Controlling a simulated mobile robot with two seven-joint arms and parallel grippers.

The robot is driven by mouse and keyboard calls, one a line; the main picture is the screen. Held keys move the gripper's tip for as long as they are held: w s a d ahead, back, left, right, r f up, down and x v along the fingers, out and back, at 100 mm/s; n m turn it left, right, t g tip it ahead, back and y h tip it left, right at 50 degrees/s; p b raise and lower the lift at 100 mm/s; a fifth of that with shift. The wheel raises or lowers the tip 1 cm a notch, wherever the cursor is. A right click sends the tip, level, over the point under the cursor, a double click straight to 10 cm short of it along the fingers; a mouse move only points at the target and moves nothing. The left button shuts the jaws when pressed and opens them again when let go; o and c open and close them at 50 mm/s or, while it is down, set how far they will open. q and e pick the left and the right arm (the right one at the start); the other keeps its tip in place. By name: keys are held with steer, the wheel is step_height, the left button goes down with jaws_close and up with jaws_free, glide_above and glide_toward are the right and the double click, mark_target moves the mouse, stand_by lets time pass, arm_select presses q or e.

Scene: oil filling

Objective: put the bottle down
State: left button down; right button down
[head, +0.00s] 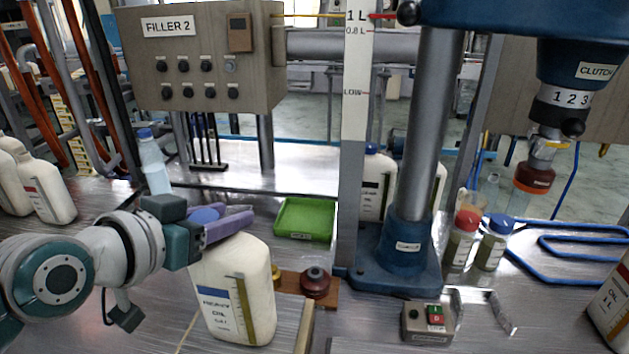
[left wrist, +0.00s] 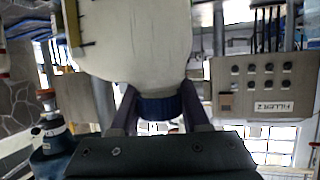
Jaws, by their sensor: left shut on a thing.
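A cream bottle (head: 235,285) with a blue and white label and a yellow level strip stands upright at the front, left of centre. In the left wrist view the bottle (left wrist: 135,45) hangs upside down in the picture, with the blue cap (left wrist: 158,106) between the two purple fingers (left wrist: 160,115). I cannot tell whether its base touches the metal table. My right gripper is not in view.
A wooden block with a dark red cap (head: 316,282) sits close to the bottle's right. A green tray (head: 303,219) lies behind it. The blue press base (head: 400,262) and a button box (head: 427,322) stand to the right. Cream bottles (head: 45,190) stand at the left.

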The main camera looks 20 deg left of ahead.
arm_select(q)
steer(key=shift+c, duration=1.9)
jaws_free()
steer(key=shift+r, duration=0.15)
steer(key=p+v, duration=0.1)
steer(key=v, duration=1.1)
steer(key=s+d+f+m+g, duration=0.1)
steer(key=s+d+f+g, duration=0.1)
steer(key=s+d+g, duration=0.2)
steer(key=s+d+f+g, duration=0.3)
steer(key=s+g, duration=0.3)
steer(key=s, duration=0.2)
steer(key=shift+d+f+m, duration=0.35)
steer(key=shift+d+m, duration=0.05)
steer(key=shift+d, duration=0.3)
steer(key=shift+s+r, duration=0.1)
steer(key=shift+s, duration=0.05)
